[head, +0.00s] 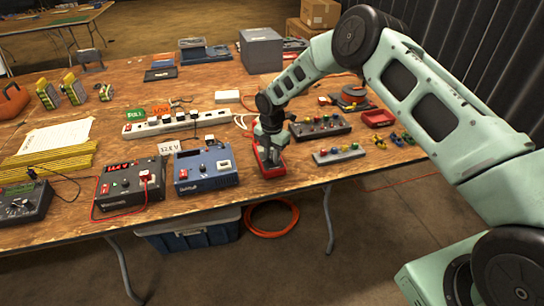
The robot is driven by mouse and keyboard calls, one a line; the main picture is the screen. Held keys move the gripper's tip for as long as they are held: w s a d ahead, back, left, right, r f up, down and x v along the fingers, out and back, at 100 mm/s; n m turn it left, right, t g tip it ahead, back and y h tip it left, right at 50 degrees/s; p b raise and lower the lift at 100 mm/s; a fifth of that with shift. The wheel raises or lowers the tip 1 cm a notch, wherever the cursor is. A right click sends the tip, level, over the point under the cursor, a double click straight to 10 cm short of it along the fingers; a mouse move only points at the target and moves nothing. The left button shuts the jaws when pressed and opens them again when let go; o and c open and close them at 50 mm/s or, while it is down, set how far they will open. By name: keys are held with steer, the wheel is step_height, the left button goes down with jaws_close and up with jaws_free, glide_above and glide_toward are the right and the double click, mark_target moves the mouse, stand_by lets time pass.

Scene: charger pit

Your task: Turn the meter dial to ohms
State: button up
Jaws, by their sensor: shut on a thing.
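A red-edged, grey-faced unit that looks like the meter (268,170) lies flat near the front edge of the table, right of the blue charger. My gripper (270,150) points down over its face and is shut on what appears to be the meter dial. The fingers hide the dial and most of the face, so I cannot read the dial's setting.
The blue charger (206,170) stands close on the left, beside a grey charger (130,188) with a red display. Terminal blocks (320,127) with coloured knobs sit to the right. A power strip (175,124) lies behind. A small red tray (378,117) is farther right.

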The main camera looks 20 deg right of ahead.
steer(key=m+b, duration=0.2)
steer(key=m, duration=0.1)
steer(key=shift+f+m, duration=0.15)
steer(key=shift+m, duration=0.15)
steer(key=m+b, duration=0.1)
steer(key=m, duration=0.2)
steer(key=shift+m, duration=0.3)
steer(key=m+b, duration=0.2)
steer(key=m, duration=0.4)
steer(key=m+b, duration=0.1)
steer(key=m, duration=0.3)
steer(key=shift+m, duration=0.4)
jaws_close()
steer(key=m, duration=0.4)
steer(key=shift+m, duration=0.3)
steer(key=o, duration=1)
jaws_free()
steer(key=shift+r, duration=0.2)
